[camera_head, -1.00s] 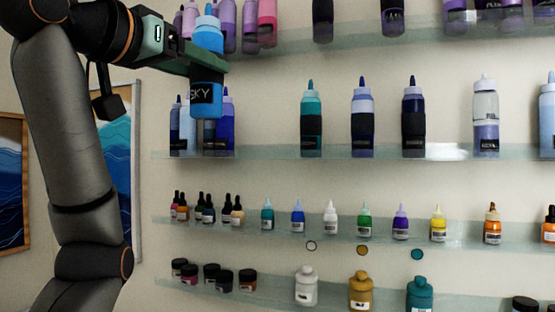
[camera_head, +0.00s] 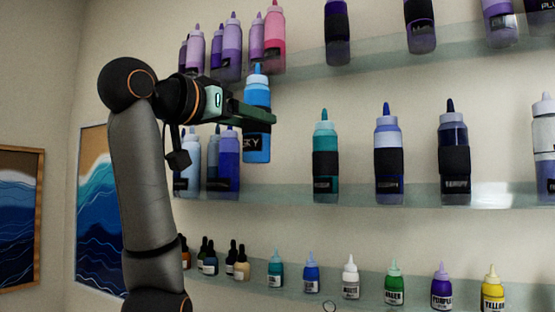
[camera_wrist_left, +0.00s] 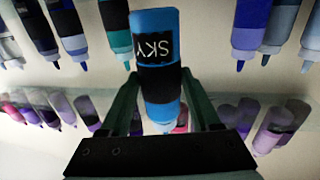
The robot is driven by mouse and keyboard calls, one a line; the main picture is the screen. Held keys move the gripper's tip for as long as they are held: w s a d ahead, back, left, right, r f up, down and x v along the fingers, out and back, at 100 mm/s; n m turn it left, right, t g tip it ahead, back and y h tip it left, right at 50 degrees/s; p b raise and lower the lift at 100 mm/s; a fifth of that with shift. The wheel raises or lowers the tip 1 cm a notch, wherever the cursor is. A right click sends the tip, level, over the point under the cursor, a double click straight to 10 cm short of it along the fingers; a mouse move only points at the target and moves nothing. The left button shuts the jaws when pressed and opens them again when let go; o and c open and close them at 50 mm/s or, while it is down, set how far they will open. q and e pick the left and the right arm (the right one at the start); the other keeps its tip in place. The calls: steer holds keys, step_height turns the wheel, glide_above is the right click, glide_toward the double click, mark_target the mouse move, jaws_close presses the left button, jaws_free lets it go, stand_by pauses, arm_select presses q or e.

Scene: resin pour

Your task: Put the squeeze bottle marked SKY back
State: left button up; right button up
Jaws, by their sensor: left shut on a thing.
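The squeeze bottle marked SKY (camera_head: 257,145) is blue with a black label band and a pale blue nozzle. My left gripper (camera_head: 262,112) is shut around its upper part and holds it upright in the air. The bottle is in front of the glass shelf (camera_head: 278,192), its base above the shelf level. In the left wrist view the SKY bottle (camera_wrist_left: 155,30) appears upside down between the two fingers (camera_wrist_left: 158,95). Part of the bottle is hidden by the gripper in the head view. My right gripper is not in view.
Blue bottles (camera_head: 226,165) stand at the shelf's left end, close beside the held bottle. A teal bottle (camera_head: 325,140) stands to its right, with bare shelf between. An upper shelf (camera_head: 300,68) holds purple and pink bottles. Small dropper bottles (camera_head: 242,264) stand below.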

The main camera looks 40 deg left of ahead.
arm_select(q)
steer(key=w+a+p, duration=0.3)
steer(key=w, duration=0.7)
steer(key=shift+a+f, duration=0.1)
steer(key=shift+f, duration=2.75)
steer(key=shift+w+a+f, duration=0.1)
steer(key=shift+w+f, duration=0.15)
steer(key=shift+f, duration=0.35)
steer(key=o, duration=0.9)
steer(key=shift+f, duration=0.2)
steer(key=o, duration=0.4)
steer(key=shift+o, duration=0.2)
steer(key=shift+r, duration=0.1)
